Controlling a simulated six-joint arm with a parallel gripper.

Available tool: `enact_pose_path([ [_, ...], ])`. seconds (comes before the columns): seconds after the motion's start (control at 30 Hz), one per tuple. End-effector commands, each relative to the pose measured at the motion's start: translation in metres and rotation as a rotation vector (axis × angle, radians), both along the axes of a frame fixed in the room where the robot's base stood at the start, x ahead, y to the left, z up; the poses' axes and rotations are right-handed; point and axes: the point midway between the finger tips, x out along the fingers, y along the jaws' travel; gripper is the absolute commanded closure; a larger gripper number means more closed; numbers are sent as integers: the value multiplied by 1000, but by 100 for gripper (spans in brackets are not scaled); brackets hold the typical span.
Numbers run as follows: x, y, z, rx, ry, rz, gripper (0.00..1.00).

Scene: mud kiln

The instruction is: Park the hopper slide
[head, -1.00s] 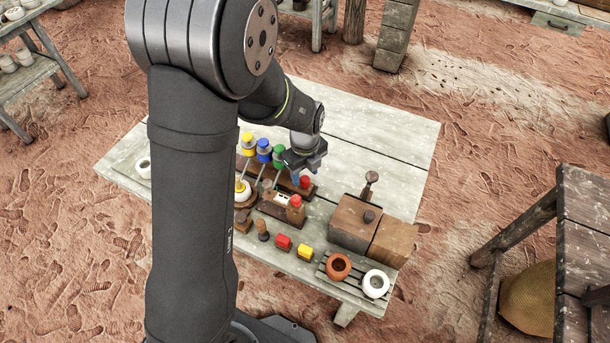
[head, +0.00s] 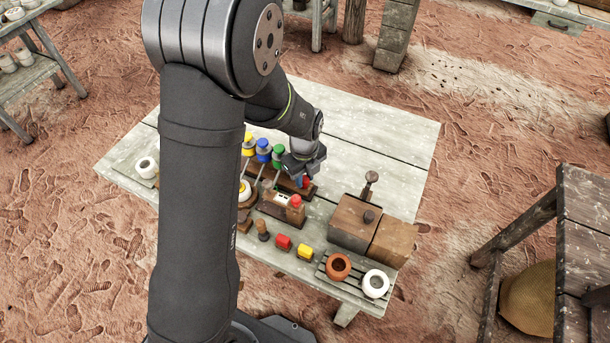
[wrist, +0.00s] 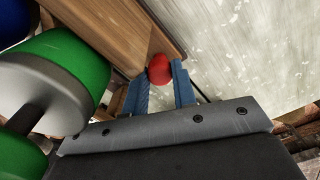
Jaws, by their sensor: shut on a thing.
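My gripper (head: 301,181) is low over the table, at the right end of a dark wooden base (head: 313,191). In the wrist view, its two blue fingers (wrist: 160,78) are shut on a round red knob (wrist: 159,68) at the edge of a wooden part (wrist: 110,30). The red knob also shows beside the fingers in the head view (head: 306,182). I cannot tell which wooden part is the hopper slide. Yellow (head: 248,146), blue (head: 263,150) and green (head: 277,155) hoppers stand in a row left of my gripper. The green one (wrist: 65,75) is close beside the fingers.
A wooden block with another red knob (head: 296,201) stands in front. A wooden box (head: 352,226) stands to the right.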

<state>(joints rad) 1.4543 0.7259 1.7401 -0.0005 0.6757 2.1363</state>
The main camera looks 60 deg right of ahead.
Motion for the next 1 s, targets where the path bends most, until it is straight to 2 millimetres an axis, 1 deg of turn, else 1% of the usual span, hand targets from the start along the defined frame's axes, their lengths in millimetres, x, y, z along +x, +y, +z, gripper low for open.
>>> enact_pose_path([
  [0.17,23,0,1,-1,0,4,100],
  [0.27,46,0,1,-1,0,7,100],
  [0.5,108,0,0,-1,0,6,100],
  [0.6,131,0,1,-2,-1,6,100],
  [0.7,149,0,1,0,-1,5,100],
  [0.83,165,0,1,-2,-1,3,100],
  [1.0,173,0,1,0,-1,0,100],
])
